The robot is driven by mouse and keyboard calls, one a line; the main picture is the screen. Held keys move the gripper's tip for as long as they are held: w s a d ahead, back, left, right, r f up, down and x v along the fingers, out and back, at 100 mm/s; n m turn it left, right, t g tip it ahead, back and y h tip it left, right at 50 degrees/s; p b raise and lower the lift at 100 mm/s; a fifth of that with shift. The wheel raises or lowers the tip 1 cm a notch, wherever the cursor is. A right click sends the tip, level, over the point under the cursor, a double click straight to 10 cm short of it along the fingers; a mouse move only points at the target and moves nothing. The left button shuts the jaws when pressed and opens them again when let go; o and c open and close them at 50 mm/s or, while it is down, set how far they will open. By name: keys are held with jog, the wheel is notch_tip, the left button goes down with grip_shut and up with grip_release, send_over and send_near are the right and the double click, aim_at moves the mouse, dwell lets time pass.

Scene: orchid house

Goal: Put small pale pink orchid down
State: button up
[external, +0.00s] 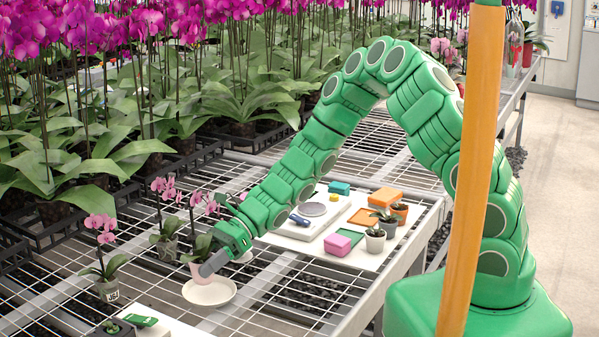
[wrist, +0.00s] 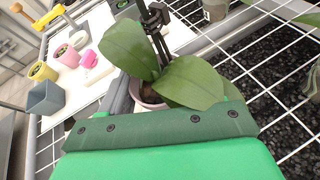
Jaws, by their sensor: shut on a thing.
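The small pale pink orchid (external: 200,203) has a pale pink pot (external: 198,270), partly hidden behind my gripper (external: 212,263). My gripper is shut on it, with the plant upright. In the wrist view, broad green leaves (wrist: 195,80) hide most of the pot (wrist: 146,97), and a dark clip and stake rise above them. A white saucer (external: 209,296) lies on the wire bench just in front of and below the gripper. I cannot tell whether the pot touches the saucer or the bench.
A white board (external: 290,243) with a scale, boxes and small potted plants lies right. Dense magenta orchids fill the back. Open wire mesh lies in front.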

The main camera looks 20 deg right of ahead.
jog(key=shift+f, duration=1.7)
jog(key=o, duration=1.3)
jog(key=shift+f, duration=0.1)
jog(key=shift+o, duration=0.2)
jog(key=shift+v, duration=1)
jog(key=v, duration=1)
jog(key=shift+r, duration=0.2)
